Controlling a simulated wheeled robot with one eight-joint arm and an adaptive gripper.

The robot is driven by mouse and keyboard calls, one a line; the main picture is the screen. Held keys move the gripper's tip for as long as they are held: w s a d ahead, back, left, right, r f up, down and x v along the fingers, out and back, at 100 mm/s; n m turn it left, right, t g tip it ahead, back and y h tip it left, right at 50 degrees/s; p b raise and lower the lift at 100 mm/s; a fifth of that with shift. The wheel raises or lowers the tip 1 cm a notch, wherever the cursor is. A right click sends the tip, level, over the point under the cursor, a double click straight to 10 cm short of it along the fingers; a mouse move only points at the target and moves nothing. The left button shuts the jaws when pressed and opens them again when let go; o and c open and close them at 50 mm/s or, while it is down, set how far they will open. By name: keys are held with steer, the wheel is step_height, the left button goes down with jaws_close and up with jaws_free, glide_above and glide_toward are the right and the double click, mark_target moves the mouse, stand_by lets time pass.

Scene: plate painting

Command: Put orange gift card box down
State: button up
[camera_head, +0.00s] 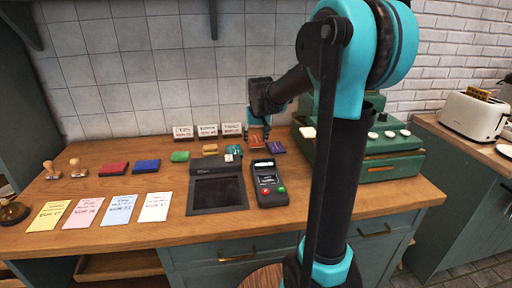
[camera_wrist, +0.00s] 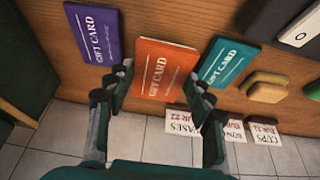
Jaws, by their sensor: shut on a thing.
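The orange gift card box (camera_wrist: 163,66) is between the two fingers of my gripper (camera_wrist: 160,82) in the wrist view, and the gripper is shut on it. In the head view my gripper (camera_head: 257,133) is at the back of the counter, with the orange box (camera_head: 256,141) just below its fingers. The box is at or very close to the wooden counter; I cannot tell whether it touches. A purple gift card box (camera_wrist: 93,32) and a teal gift card box (camera_wrist: 227,62) lie on either side of it.
The wooden counter (camera_head: 120,207) holds a card reader (camera_head: 268,184), a dark tablet stand (camera_head: 217,190), coloured pads and paper cards. Small white signs (camera_head: 207,130) stand along the tiled wall. A green cash register (camera_head: 375,145) stands to the right.

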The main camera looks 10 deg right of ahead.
mark_target(256, 142)
steer(key=shift+f, duration=2)
steer(key=shift+f, duration=0.15)
steer(key=o, duration=1)
steer(key=v, duration=1.2)
